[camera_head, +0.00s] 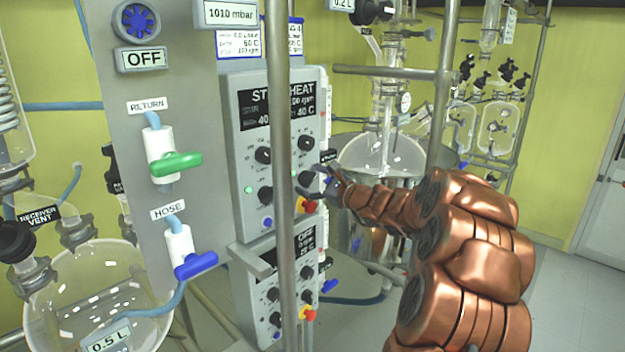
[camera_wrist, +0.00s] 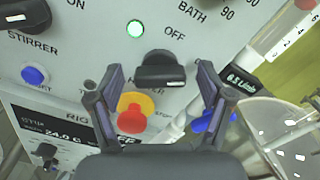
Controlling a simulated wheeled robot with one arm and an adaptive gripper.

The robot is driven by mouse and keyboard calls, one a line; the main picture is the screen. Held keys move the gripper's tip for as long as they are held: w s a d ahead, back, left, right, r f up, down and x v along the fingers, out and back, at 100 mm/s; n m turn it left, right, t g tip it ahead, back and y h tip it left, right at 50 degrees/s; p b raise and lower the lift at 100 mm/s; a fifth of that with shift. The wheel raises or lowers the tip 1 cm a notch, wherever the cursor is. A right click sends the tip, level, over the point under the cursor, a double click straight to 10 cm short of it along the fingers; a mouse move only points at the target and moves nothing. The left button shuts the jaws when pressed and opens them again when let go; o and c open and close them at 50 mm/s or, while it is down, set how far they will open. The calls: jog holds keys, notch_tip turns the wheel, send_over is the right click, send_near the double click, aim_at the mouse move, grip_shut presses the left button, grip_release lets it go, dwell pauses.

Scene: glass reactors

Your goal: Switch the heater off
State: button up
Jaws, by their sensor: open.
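The upper control panel (camera_head: 280,105) is grey, with a dark display reading STIR and HEAT. The heater knob is black and shows in the wrist view (camera_wrist: 162,70), below an OFF mark and a lit green lamp (camera_wrist: 135,28). Its label is partly hidden. It shows small in the head view (camera_head: 306,178). My gripper (camera_head: 328,182) is right in front of this knob. Its fingers (camera_wrist: 160,80) are open, one on each side of the knob.
A red stop button on yellow (camera_wrist: 134,114) sits just below the knob, near my left finger. A stirrer knob (camera_wrist: 25,18) and a blue button (camera_wrist: 35,75) are to the left. A metal pole (camera_head: 281,150) stands before the panel. A glass reactor (camera_head: 380,155) is behind my arm.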

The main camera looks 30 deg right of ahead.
jog(key=c, duration=1.2)
jog(key=shift+o, duration=0.2)
jog(key=shift+f+n+b, duration=0.15)
jog(key=shift+n+b, duration=0.15)
jog(key=shift+b, duration=0.6)
jog(key=shift+a+f+n+b, duration=0.1)
jog(key=shift+n+b, duration=0.3)
jog(key=shift+b, duration=0.6)
jog(key=n+b, duration=0.4)
jog(key=b, duration=0.4)
jog(key=shift+f+n, duration=0.15)
jog(key=shift+n, duration=0.15)
jog(key=n+b, duration=0.4)
jog(key=b, duration=0.2)
jog(key=shift+n, duration=0.3)
jog(key=shift+n+b, duration=0.7)
jog(key=shift+b, duration=0.15)
jog(key=shift+r, duration=0.2)
